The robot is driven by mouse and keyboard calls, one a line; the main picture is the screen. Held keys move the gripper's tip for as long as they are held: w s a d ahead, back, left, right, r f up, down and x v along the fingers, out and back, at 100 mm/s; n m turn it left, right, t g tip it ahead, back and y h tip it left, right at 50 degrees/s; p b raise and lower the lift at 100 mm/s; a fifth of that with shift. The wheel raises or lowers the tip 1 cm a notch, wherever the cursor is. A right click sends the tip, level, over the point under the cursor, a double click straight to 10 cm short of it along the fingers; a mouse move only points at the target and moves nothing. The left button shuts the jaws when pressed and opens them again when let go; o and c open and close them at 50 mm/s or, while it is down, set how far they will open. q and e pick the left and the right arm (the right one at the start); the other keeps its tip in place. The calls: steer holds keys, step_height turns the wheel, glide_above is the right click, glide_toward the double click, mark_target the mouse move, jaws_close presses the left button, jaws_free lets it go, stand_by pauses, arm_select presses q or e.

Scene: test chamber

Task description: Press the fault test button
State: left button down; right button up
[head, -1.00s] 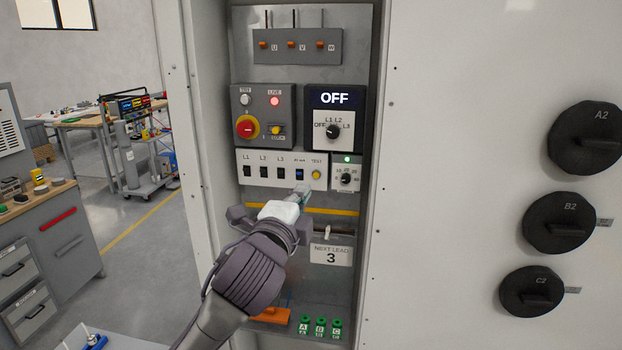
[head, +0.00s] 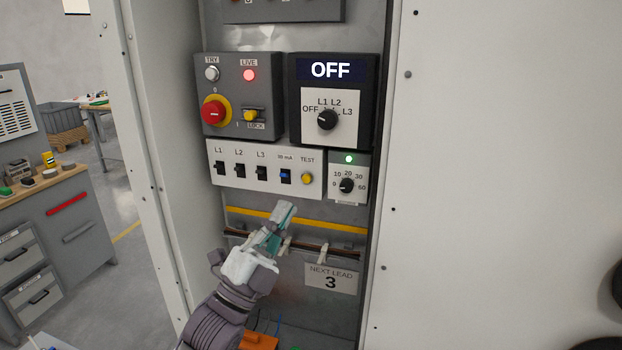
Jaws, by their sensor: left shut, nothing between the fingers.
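The yellow round TEST button (head: 307,179) is at the right end of a white breaker panel (head: 232,183), beside a blue 30 mA switch (head: 286,176). My left gripper (head: 284,212) is shut and empty. In the picture its tip shows below the switch and button, over the cabinet's back wall, apart from the button. My right gripper is not in view.
A grey box with a red rotary knob (head: 213,112) and a lit red LIVE lamp (head: 249,75) is above the panel. A selector box with an OFF display (head: 331,70) is beside it. A small dial (head: 346,185) is right of the button. Cabinet side walls (head: 170,160) flank the opening.

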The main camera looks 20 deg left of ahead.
mark_target(307, 178)
arm_select(q)
steer(key=shift+w+d+b, duration=0.15)
steer(key=shift+w+b, duration=0.95)
steer(key=shift+w, duration=3.25)
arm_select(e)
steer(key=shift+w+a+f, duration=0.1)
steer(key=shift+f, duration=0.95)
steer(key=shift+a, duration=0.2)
arm_select(q)
steer(key=shift+w, duration=0.1)
steer(key=shift+w, duration=0.35)
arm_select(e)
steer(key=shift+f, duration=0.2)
